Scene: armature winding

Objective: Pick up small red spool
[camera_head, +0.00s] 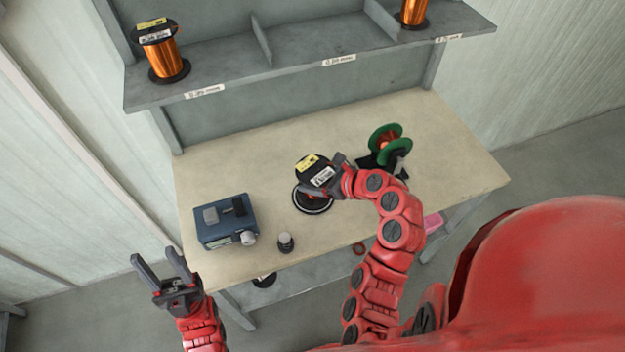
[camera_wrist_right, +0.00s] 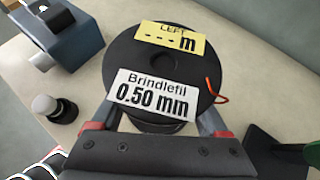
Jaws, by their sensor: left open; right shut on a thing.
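A spool (camera_head: 312,170) with a black top flange stands on the table, or just above it; I cannot tell which. Its top has a yellow label and a white one, reading "Brindlefil 0.50 mm" in the right wrist view (camera_wrist_right: 150,95). A red-orange wire end sticks out at its side; the winding is mostly hidden. My right gripper (camera_head: 338,178) is shut on this spool from its right side, with a finger on each side under the top flange. My left gripper (camera_head: 156,262) is open and empty, off the table's front left corner.
A blue box device (camera_head: 228,221) and a small dark cylinder (camera_head: 285,243) stand left of the spool. A green-flanged winder (camera_head: 395,146) stands behind right. Copper spools (camera_head: 165,58) sit on the labelled shelf (camera_head: 300,72) above. The table's right part is clear.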

